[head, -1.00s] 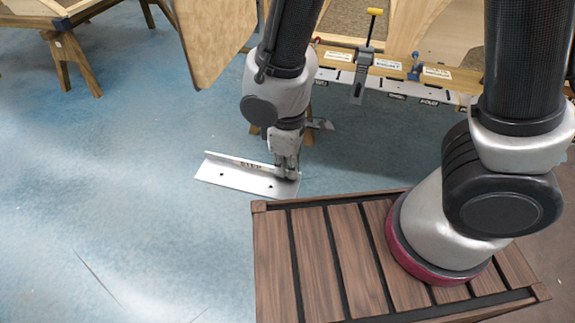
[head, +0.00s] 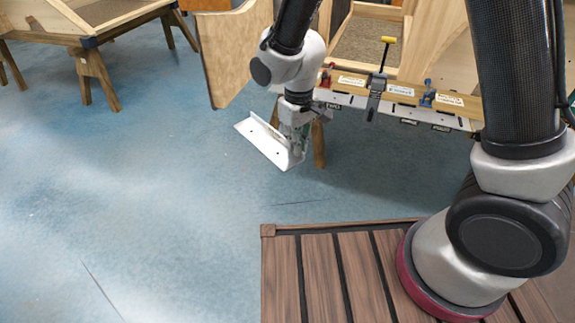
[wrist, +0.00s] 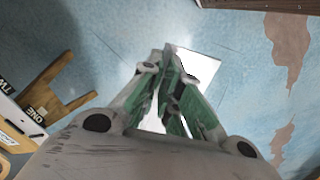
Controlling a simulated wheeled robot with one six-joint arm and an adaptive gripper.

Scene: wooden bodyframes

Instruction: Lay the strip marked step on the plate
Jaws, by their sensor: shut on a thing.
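The pale L-shaped strip (head: 262,145) hangs from my gripper (head: 295,142) in the head view, held above the blue floor at its right end. Its step lettering is not readable now. In the wrist view, my gripper (wrist: 170,85) has its green fingers shut on the strip (wrist: 202,64), whose pale face shows beyond and between them. A plate cannot be identified for certain. A pale holed metal length (head: 395,107) runs along the wooden rail to the right of my gripper, with black tags hanging below it.
The wooden rail (head: 405,90) carries white labels, a yellow-handled clamp (head: 377,82) and a blue clamp (head: 427,95). A plywood panel (head: 235,50) stands behind my arm. A wooden trestle table (head: 95,28) is at upper left. The floor at left is clear.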

